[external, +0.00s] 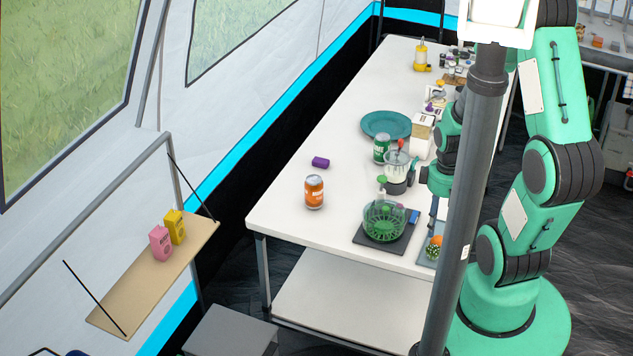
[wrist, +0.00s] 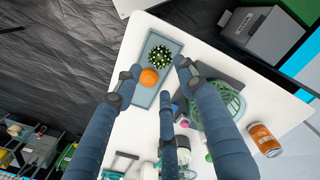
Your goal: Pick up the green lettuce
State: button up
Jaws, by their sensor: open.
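A round, dark green thing with pale dots (wrist: 160,55), possibly the green lettuce, sits at the far end of a grey-green tray (wrist: 173,39) in the wrist view. An orange (wrist: 149,76) lies beside it on the same tray. In the external view, the tray (external: 424,257) shows at the table's near right edge, partly hidden by a pole. My gripper (wrist: 158,72) is open, with its fingers spread above the tray and around the orange in the picture. The green thing appears just beyond the fingertips. I see nothing held. In the external view my fingers are mostly hidden.
A green basket (external: 384,222) stands on a dark board left of the tray. The table's front left is mostly clear.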

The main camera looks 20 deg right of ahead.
aim_at(434, 249)
jog(key=shift+f+b, duration=0.6)
jog(key=shift+f, duration=2.3)
jog(key=shift+w+f+b, duration=0.1)
jog(key=shift+f+b, duration=0.75)
jog(key=shift+f, duration=1.8)
jog(key=c, duration=0.8)
